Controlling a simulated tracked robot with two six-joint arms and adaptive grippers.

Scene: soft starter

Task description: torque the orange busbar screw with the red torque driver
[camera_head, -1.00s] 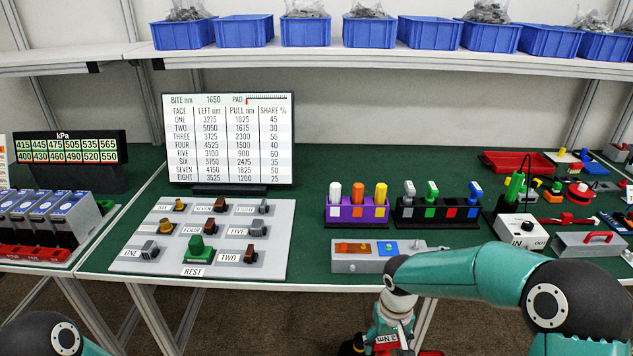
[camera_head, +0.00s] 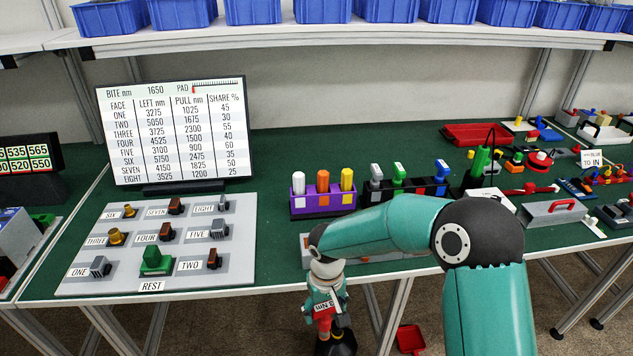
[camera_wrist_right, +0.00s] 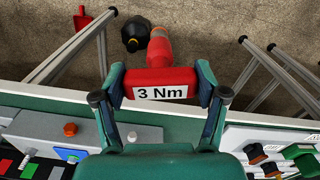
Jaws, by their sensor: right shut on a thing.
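The red torque driver (camera_wrist_right: 160,82) has a white "3 Nm" label and is held between the two fingers of my right gripper (camera_wrist_right: 160,95). In the head view my right gripper (camera_head: 326,300) hangs in front of the table's front edge, above the floor, with the driver (camera_head: 324,322) in it. The grey busbar block (camera_wrist_right: 130,138) lies on the table in the wrist view, with an orange screw-like knob (camera_wrist_right: 70,129) on it. In the head view my right arm hides most of that block. My left gripper is out of view.
A purple rack (camera_head: 310,205) holds white, orange and yellow upright pieces. A grey board (camera_head: 130,270) with labelled blocks lies at left, in front of a readings screen (camera_head: 175,130). A red tray (camera_head: 410,340) is on the floor. Bare green mat shows behind the racks.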

